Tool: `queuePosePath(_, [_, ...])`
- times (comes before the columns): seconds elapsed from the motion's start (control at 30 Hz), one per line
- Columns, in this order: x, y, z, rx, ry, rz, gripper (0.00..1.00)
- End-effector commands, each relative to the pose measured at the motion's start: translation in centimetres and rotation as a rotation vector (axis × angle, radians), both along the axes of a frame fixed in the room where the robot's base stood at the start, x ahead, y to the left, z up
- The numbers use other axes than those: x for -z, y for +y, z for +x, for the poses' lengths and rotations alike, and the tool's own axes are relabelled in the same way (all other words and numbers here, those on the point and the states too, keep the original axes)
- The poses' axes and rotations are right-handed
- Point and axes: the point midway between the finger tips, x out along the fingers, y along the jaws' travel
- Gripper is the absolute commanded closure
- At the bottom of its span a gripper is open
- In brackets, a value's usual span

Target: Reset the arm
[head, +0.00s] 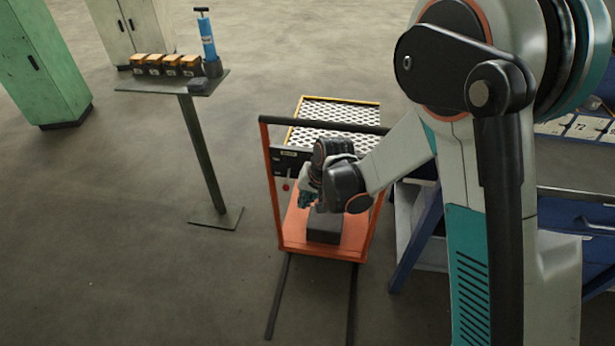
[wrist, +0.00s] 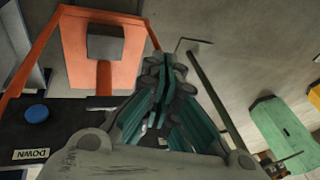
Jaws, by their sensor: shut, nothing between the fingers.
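My gripper (head: 308,200) hangs over the front of an orange lift cart (head: 345,250), by the cart's dark panel (head: 290,160). In the wrist view its teal-lined fingers (wrist: 167,65) meet at the tips, shut with nothing between them. My arm reaches in from the right and is bent down at the wrist. In the wrist view a panel edge with a blue button (wrist: 36,113) and an upside-down "DOWN" label (wrist: 31,154) lies left of the gripper, apart from the fingers. The gripper hides part of the panel in the head view.
The cart has a dark push bar (head: 330,125), a perforated platform (head: 335,115) and a dark block (head: 324,228) on its base. A stand (head: 203,150) holds several yellow-topped boxes and a blue pump. A blue bench (head: 412,235) is close right; green cabinet (head: 40,60) left.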

Motion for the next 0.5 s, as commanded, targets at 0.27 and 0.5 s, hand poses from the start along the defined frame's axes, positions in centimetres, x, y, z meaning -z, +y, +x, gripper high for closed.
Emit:
queuePosePath(0.27, [-1.1,-0.6,0.1,0.005,-0.010,0.000,1.00])
queuePosePath(0.5, [-8.0,-5.2,0.1,0.041,-0.084,-0.003,1.00])
